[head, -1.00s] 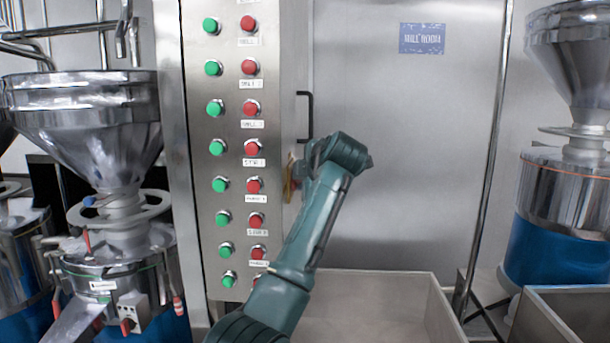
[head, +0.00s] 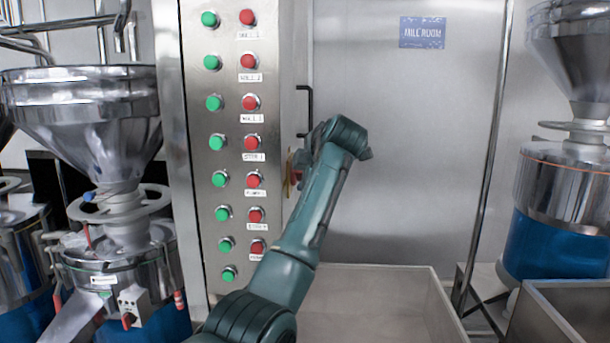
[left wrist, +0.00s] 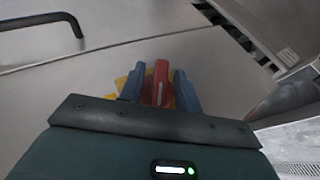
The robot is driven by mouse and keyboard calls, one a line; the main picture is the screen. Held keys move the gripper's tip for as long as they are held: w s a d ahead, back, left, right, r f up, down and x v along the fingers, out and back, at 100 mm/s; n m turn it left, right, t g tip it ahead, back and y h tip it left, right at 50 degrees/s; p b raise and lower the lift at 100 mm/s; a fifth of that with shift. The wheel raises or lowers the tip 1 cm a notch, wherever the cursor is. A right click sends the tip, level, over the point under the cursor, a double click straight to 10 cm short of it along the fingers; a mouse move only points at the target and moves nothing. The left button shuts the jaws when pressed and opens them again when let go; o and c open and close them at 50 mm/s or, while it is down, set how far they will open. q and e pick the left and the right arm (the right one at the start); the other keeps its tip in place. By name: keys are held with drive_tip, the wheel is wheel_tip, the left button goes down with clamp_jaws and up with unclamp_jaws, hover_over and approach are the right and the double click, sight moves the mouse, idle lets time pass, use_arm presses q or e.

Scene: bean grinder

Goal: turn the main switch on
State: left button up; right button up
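The main switch has a red handle (left wrist: 160,83) on a yellow plate (left wrist: 124,82), on the side of the steel control cabinet. In the left wrist view the two blue fingers of my left gripper (left wrist: 160,92) stand on either side of the handle, close against it, and look shut on it. In the head view my left wrist and forearm reach to the cabinet's side face. They cover most of the switch, and only a bit of its yellow plate (head: 288,182) shows. The fingers are hidden there. My right gripper is not in view.
The cabinet front (head: 232,125) carries columns of green and red buttons beside my forearm. A black door handle (head: 309,110) is just behind the switch. An open steel bin (head: 432,300) stands below, and grinders (head: 95,120) stand at left and right.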

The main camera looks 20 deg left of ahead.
use_arm(q)
drive_tip(key=shift+o, duration=0.2)
drive_tip(key=shift+s+d+r+b, duration=0.3)
drive_tip(key=shift+s, duration=0.05)
drive_tip(key=b+v, duration=0.3)
drive_tip(key=v, duration=0.9)
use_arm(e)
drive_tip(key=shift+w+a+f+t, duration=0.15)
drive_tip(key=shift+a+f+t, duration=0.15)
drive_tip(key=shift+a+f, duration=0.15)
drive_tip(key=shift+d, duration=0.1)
